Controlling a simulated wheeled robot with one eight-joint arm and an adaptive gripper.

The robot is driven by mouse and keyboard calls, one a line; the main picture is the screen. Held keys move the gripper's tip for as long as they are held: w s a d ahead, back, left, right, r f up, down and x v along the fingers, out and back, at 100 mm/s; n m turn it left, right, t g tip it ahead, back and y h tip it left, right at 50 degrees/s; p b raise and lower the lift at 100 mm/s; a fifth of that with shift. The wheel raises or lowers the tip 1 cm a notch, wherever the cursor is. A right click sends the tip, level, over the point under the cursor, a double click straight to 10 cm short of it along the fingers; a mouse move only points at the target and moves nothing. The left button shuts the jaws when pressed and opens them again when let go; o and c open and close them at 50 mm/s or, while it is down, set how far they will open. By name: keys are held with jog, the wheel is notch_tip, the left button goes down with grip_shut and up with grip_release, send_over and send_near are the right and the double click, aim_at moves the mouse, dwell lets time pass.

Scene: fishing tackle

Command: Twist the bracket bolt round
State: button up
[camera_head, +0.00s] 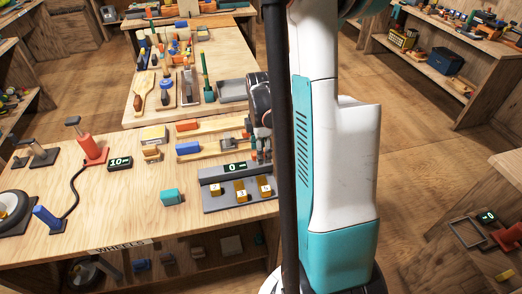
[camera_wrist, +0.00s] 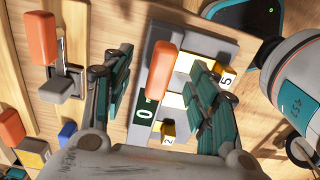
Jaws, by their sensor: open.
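I cannot pick out a bolt with certainty. My gripper (camera_head: 262,152) is low over the back right of a grey stand with a "0" display (camera_head: 237,168). In the wrist view my gripper (camera_wrist: 162,88) is open, its dark green pads apart. An upright orange handle (camera_wrist: 160,66) shows in the gap between the pads, above the grey stand (camera_wrist: 160,38). I see no pad clearly touching it. The "0" display also shows in the wrist view (camera_wrist: 145,113). In the head view my gripper and arm hide part of the stand's right end.
Yellow numbered cubes (camera_head: 241,196) sit on the stand's front. A teal block (camera_head: 172,197) lies to its left. Another orange-handled fixture (camera_wrist: 42,38) is at the wrist view's left. The front middle tabletop is clear.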

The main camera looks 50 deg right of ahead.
jog(key=shift+r+p, duration=1.55)
jog(key=shift+r, duration=1)
